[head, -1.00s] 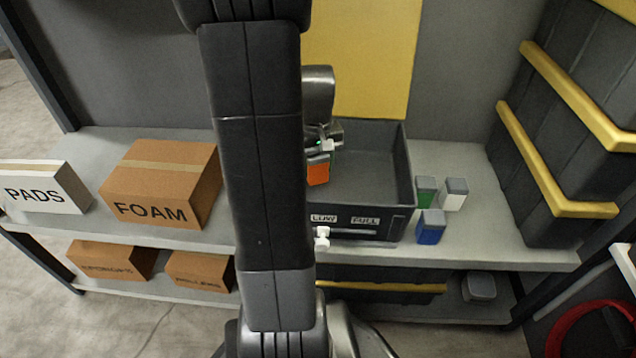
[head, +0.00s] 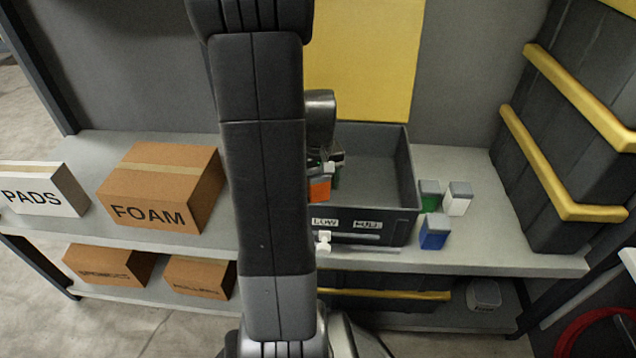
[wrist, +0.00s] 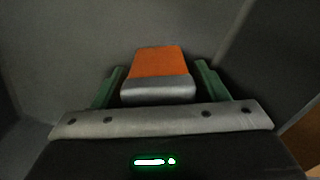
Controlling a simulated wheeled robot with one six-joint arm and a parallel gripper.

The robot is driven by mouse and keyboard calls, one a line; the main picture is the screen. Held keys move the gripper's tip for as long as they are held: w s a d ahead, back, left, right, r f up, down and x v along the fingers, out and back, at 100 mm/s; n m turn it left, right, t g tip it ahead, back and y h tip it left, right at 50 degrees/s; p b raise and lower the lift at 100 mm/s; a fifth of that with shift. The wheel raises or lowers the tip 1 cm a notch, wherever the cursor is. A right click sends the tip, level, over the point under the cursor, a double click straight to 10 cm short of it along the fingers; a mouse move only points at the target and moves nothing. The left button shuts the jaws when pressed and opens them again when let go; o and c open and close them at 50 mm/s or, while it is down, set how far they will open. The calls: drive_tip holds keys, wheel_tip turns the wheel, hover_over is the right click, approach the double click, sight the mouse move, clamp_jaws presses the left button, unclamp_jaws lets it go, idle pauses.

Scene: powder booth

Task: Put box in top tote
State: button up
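The orange box (head: 319,188) with a grey end is between the green fingers of my gripper (head: 328,165). My gripper and the box appear over the tote's left front part. My arm hides the tote's left side, and I cannot tell how far the box is below the rim.
Green (head: 429,196), white (head: 458,198) and blue (head: 434,232) boxes stand just right of the tote. The FOAM carton (head: 160,190) and PADS box (head: 42,190) are at left. Dark stacked bins with yellow edges (head: 560,170) rise at right. Another tote (head: 390,295) sits below.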

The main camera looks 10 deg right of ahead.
wheel_tip(320, 180, up, 12)
drive_tip(key=p, duration=0.5)
drive_tip(key=shift+r, duration=0.2)
